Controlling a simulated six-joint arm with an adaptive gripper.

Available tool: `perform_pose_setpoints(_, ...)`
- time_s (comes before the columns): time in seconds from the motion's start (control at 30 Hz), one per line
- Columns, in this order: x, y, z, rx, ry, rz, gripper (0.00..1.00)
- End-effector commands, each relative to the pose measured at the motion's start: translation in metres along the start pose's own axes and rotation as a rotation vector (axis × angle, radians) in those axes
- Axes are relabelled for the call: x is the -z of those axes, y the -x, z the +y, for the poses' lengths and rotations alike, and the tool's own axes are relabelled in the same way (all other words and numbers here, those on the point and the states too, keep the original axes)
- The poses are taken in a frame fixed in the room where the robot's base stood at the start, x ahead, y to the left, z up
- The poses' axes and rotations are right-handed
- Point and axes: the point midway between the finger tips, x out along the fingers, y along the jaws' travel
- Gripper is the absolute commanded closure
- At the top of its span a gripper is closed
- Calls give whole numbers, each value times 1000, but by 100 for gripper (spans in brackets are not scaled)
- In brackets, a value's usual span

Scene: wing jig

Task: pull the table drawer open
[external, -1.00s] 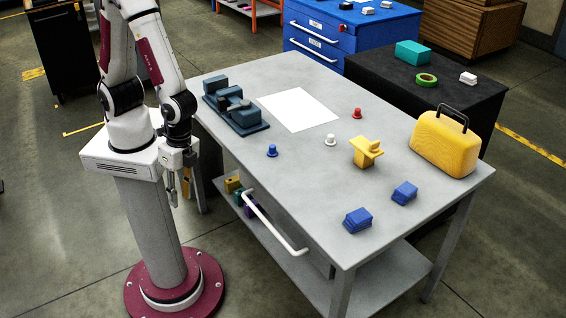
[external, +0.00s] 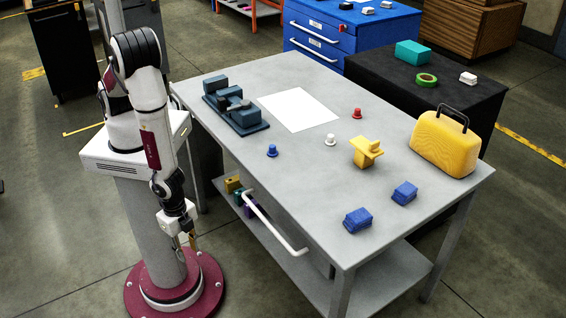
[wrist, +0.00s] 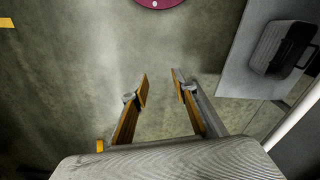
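The grey table (external: 300,180) has a long white bar handle (external: 270,222) along its near side, just under the top. The drawer front behind it is hard to make out, and no opening gap shows. My gripper (external: 187,243) hangs low beside the table, left of the handle and apart from it. In the wrist view my gripper (wrist: 160,86) has its two fingers spread with only floor between them. A pale bar at the right edge of the wrist view (wrist: 296,120) may be the handle.
Yellow, teal and purple blocks (external: 238,192) sit under the tabletop near the handle's far end. A lower shelf (external: 375,275) spans the table legs. A dark case (wrist: 284,46) rests on a grey surface in the wrist view. Floor around my gripper is clear.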

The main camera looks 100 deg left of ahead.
Motion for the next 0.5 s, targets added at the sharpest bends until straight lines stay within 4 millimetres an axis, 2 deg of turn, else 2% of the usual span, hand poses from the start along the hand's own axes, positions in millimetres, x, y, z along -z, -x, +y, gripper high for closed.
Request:
perform_pose_setpoints(0.03, -2, -11, -1, 19, -7, 5, 72)
perform_pose_setpoints(0.2, -3, -41, -9, 88, -37, 41, 72)
perform_pose_setpoints(0.5, -4, -87, -36, 248, -107, 121, 72)
